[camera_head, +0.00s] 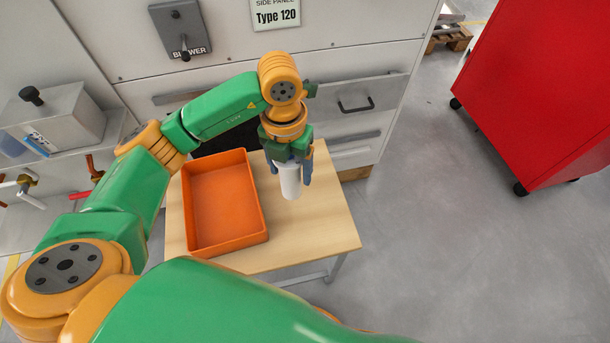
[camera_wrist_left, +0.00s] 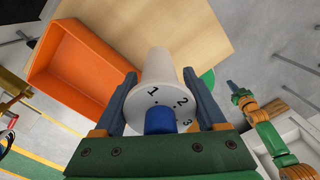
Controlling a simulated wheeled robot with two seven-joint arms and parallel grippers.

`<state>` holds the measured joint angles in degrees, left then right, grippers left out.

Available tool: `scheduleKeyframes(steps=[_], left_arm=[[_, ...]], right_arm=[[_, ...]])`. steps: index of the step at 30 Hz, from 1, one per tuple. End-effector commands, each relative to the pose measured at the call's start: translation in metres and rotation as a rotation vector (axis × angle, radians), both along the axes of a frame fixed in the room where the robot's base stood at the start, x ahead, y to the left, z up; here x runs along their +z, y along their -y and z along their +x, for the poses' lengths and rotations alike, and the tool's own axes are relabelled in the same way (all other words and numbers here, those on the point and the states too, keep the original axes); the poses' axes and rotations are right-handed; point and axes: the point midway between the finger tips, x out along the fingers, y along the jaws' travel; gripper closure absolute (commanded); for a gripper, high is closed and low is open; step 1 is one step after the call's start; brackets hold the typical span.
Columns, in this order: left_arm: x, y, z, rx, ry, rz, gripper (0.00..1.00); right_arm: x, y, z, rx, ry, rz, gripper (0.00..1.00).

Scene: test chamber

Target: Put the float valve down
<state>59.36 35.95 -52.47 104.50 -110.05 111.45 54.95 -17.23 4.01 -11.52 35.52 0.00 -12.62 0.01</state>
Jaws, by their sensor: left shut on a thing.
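The float valve (camera_head: 290,181) is a white cylinder hanging upright from my left gripper (camera_head: 289,165). In the left wrist view the float valve (camera_wrist_left: 166,92) shows a white face with the numbers 1, 2 and 3 and a blue knob. My left gripper (camera_wrist_left: 164,112) is shut on it, one finger on each side. The valve is over the wooden table (camera_head: 318,220), just right of the orange tray (camera_head: 262,207). I cannot tell whether its lower end touches the table. My right gripper (camera_wrist_left: 232,86) is small at the right of the left wrist view; its jaws are unclear.
The orange tray is empty and takes up the table's left part. The table's right and front right are bare. A white cabinet with a drawer handle (camera_head: 356,106) stands behind. A red cabinet (camera_head: 545,90) stands on the floor at right.

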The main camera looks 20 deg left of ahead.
Motion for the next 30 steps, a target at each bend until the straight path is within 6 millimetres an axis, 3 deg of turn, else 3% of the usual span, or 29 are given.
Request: scheduleKeyframes(steps=[3,11,15,25,26,28,30], left_arm=[[-0.031,0.019,0.015,0.0,-0.004,-0.002,1.0],[-0.062,0.037,0.031,-0.001,-0.001,-0.001,1.0],[-0.087,0.036,0.03,-0.001,-0.003,0.0,1.0],[-0.093,0.036,0.031,-0.002,0.001,0.0,1.0],[-0.092,0.036,0.031,-0.002,0.0,0.0,0.19],[-0.091,0.036,0.031,-0.002,0.0,0.0,0.0],[-0.091,0.036,0.031,-0.002,0.0,0.0,0.0]], right_arm=[[-0.003,0.001,0.0,0.001,0.0,-0.001,1.0],[-0.007,0.004,0.0,0.002,0.0,-0.006,1.0],[-0.005,0.005,0.0,0.002,0.0,-0.008,1.0],[-0.009,0.007,0.0,0.002,0.0,-0.011,1.0],[-0.008,0.007,0.0,0.002,0.001,-0.012,1.0],[-0.007,0.007,0.001,0.002,0.001,-0.012,1.0],[-0.007,0.007,0.001,0.002,0.001,-0.012,1.0]])
